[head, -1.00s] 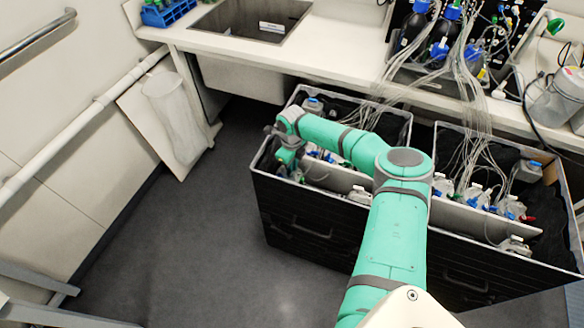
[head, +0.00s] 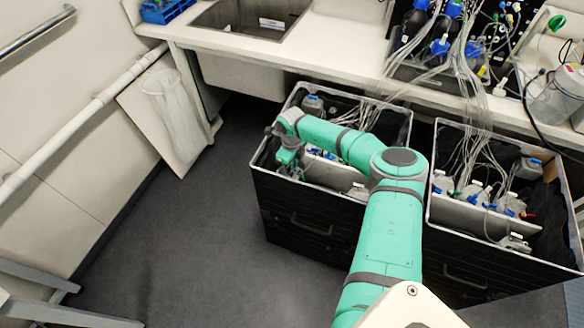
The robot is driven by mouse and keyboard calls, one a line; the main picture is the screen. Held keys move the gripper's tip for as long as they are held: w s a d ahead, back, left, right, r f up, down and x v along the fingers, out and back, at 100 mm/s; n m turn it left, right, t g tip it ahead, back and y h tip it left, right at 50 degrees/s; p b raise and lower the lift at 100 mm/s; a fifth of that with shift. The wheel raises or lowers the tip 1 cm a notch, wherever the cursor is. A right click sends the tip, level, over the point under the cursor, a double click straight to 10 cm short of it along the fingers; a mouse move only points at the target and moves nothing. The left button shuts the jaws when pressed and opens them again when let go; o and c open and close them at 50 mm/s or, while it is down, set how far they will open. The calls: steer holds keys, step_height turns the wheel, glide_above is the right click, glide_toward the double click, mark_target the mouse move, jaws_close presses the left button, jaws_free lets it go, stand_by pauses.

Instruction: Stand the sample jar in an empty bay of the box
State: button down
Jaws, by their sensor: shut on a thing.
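The left black box (head: 257,158) with a pale rim stands on the floor. A light divider splits it into a back and a front part. My gripper (head: 287,170) reaches down at the box's left end, mostly hidden by my own wrist and the box wall. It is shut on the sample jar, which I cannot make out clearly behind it. One jar (head: 313,104) stands in the back left corner of this box, and another (head: 357,190) stands in the front part. Which bays are empty near my gripper is hard to tell.
A right box (head: 431,190) holds several jars with coloured caps and tubing. Thin tubes (head: 476,110) hang from the bench into the boxes. The white bench (head: 345,65) with a sink (head: 245,28) runs behind. The grey floor (head: 190,235) at left is clear.

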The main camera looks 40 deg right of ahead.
steer(key=shift+s+f, duration=0.15)
steer(key=shift+f, duration=0.6)
steer(key=c, duration=1.8)
jaws_free()
steer(key=shift+o, duration=0.2)
steer(key=shift+r, duration=4.65)
